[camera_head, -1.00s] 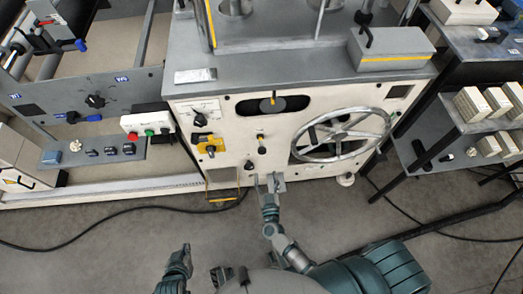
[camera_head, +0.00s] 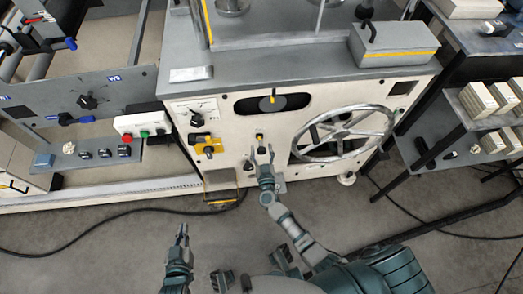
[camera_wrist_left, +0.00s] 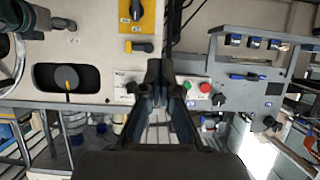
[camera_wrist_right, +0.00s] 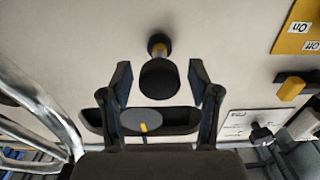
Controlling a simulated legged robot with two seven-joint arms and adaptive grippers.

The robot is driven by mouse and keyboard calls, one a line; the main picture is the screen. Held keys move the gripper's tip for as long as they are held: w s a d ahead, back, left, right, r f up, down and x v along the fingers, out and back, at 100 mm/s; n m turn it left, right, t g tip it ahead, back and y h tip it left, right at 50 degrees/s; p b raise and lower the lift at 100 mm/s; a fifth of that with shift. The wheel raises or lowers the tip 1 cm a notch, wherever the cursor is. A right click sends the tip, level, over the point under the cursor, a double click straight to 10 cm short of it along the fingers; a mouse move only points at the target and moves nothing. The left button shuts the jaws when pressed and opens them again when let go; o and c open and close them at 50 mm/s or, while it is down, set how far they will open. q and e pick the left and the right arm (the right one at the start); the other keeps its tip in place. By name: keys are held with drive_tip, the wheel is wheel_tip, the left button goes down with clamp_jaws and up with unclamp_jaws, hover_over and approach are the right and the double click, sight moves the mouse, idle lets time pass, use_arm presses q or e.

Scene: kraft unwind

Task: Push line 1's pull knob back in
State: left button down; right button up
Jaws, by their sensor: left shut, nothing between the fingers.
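A black pull knob (camera_head: 260,137) stands out from the cream machine front (camera_head: 230,125), below the dark slot. In the right wrist view this knob (camera_wrist_right: 158,80) shows a short stem and a yellow collar behind its round head. My right gripper (camera_head: 262,150) is open in front of the panel. Its fingers (camera_wrist_right: 159,75) stand either side of the knob, with visible gaps. No line number is readable on either knob. My left gripper (camera_head: 183,230) is shut and empty, away from the panel.
A spoked handwheel (camera_head: 343,133) juts out right of the knobs. A yellow switch plate (camera_head: 207,146) is to their left, and a slot with a grey dial (camera_head: 272,103) is above. A button box (camera_head: 142,124) and a dark cable (camera_head: 130,210) are at left.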

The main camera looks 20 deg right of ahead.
clamp_jaws()
drive_tip(key=shift+w, duration=0.25)
use_arm(q)
drive_tip(key=shift+s+a+f+g, duration=0.2)
drive_tip(key=shift+s+f+g, duration=0.2)
drive_tip(key=shift+s+f, duration=0.1)
use_arm(e)
drive_tip(key=x, duration=0.2)
drive_tip(key=shift+w+d+r, duration=0.1)
drive_tip(key=shift+w, duration=0.3)
drive_tip(key=shift+o, duration=0.5)
unclamp_jaws()
drive_tip(key=shift+o, duration=0.4)
drive_tip(key=shift+w, duration=0.1)
use_arm(q)
drive_tip(key=shift+w, duration=0.15)
